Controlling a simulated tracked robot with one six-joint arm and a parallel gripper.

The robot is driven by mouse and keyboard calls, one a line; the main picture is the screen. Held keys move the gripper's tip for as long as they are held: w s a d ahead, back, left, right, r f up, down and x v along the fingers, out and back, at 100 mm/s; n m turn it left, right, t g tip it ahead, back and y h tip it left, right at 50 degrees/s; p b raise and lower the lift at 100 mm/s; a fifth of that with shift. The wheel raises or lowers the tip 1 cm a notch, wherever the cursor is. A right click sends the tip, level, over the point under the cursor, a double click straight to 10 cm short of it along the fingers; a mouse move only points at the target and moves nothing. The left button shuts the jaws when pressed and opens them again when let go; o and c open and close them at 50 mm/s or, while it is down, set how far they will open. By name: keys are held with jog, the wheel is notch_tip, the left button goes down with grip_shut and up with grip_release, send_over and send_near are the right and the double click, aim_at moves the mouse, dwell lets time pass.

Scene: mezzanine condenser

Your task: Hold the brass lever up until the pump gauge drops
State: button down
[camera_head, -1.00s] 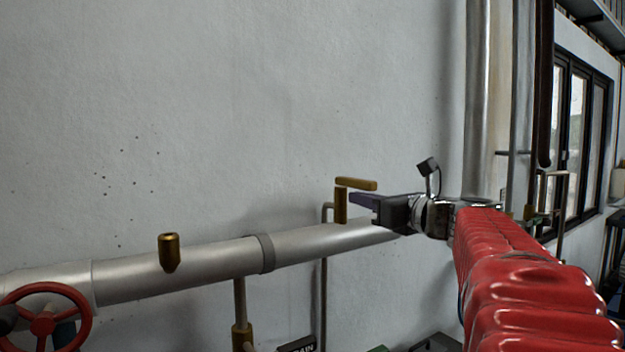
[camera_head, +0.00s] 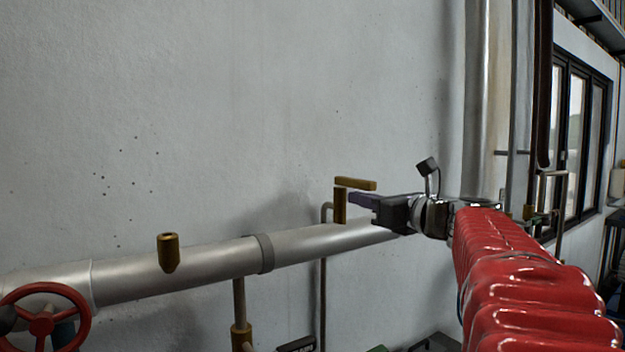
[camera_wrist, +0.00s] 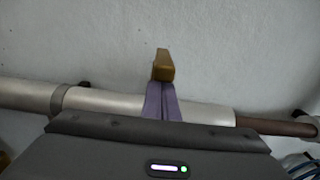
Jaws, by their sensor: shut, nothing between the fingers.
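The brass lever (camera_head: 355,184) sits on a short brass post (camera_head: 340,206) on top of the grey pipe in the head view. Its arm points right and is about level. My gripper (camera_head: 353,198) is shut and empty, with its purple fingertips just under the lever's arm. In the wrist view the lever (camera_wrist: 163,66) stands right at the tips of my closed fingers (camera_wrist: 160,86). I cannot tell whether the fingers touch it. No pump gauge shows in either view.
The grey pipe (camera_head: 190,267) runs along the white wall. A brass fitting (camera_head: 168,252) stands on it at left, near a red handwheel (camera_head: 43,322). A vertical pipe (camera_head: 484,100) rises behind my arm. The wall above the lever is clear.

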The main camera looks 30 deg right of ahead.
aim_at(362, 180)
jog(key=shift+r, duration=1.95)
dwell(1.6)
jog(key=shift+f, duration=0.1)
dwell(1.0)
jog(key=shift+f, duration=3.55)
jog(key=shift+s, duration=0.1)
jog(key=s, duration=0.9)
jog(key=shift+s+d, duration=0.15)
jog(key=shift+s, duration=0.25)
